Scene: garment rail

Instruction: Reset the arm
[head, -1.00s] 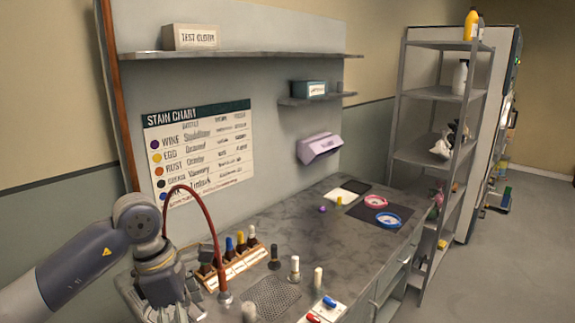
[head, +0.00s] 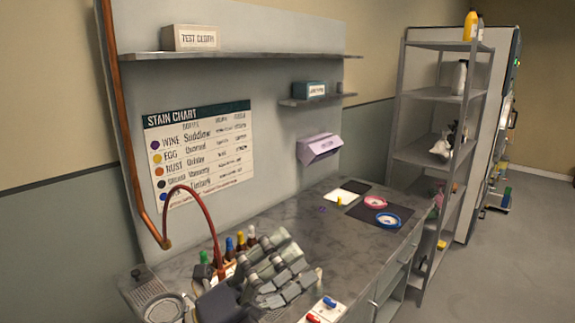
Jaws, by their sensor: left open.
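My left gripper (head: 284,270) is in the lower middle of the head view, above the near part of the grey workbench (head: 278,222). Its grey jointed fingers are open, and I see nothing held between them. My left arm's wrist shows at the bottom edge. The gripper covers part of the row of dropper bottles (head: 240,242) in their wooden rack and much of the bench behind it. My right gripper is not in view.
A curved red hose (head: 207,204) rises close to the gripper's left. A white plate with red and blue pieces (head: 326,309) lies to its right. Pink (head: 376,202) and blue (head: 388,219) rings lie on a dark mat farther back. A metal shelf unit (head: 427,152) stands at right.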

